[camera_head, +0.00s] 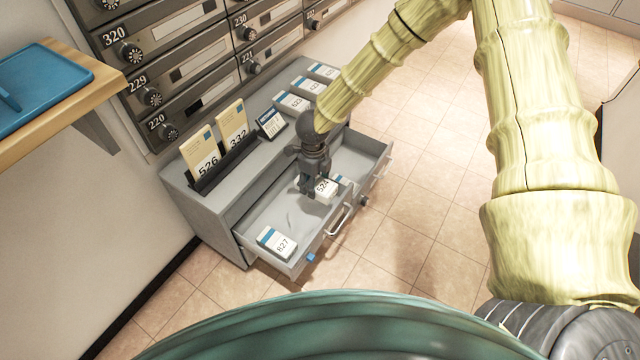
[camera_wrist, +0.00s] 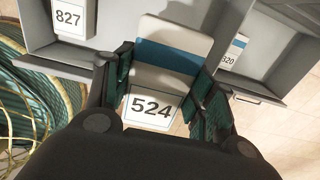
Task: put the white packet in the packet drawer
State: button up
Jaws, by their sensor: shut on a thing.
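My gripper (camera_head: 313,188) is shut on a white packet (camera_head: 328,190) with a blue band, marked 524. The wrist view shows the packet (camera_wrist: 152,106) between both fingers (camera_wrist: 163,88). The gripper points down, and the packet is over the right end of the open left drawer (camera_head: 283,222), near the divide between the two open drawers. I cannot tell whether the packet touches the drawer. The left drawer has a blue tag on its front and holds a white packet marked 827 (camera_head: 277,242), which also shows in the wrist view (camera_wrist: 70,17).
The right drawer (camera_head: 372,150) is also open; a white packet (camera_wrist: 234,50) lies in it. On the grey cabinet top (camera_head: 238,168) stand tan envelopes (camera_head: 201,152) in a rack and several blue-and-white packets (camera_head: 291,101). A blue tray (camera_head: 40,80) rests on a wooden shelf at left. Numbered mailboxes line the wall.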

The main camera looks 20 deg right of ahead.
jog(key=shift+w+a+f+b, duration=0.35)
jog(key=shift+w+f+b, duration=0.15)
jog(key=shift+f, duration=0.25)
jog(key=shift+w+a+p, duration=0.15)
jog(key=shift+p, duration=0.25)
jog(key=shift+w+a+f, duration=0.25)
jog(key=shift+w+f, duration=0.05)
jog(key=shift+f, duration=0.2)
jog(key=shift+w+a+f, duration=0.2)
jog(key=shift+w+f, duration=0.05)
jog(key=shift+f, duration=0.2)
jog(key=o, duration=1.2)
notch_tip(320, 180, up, 12)
jog(key=shift+f, duration=0.1)
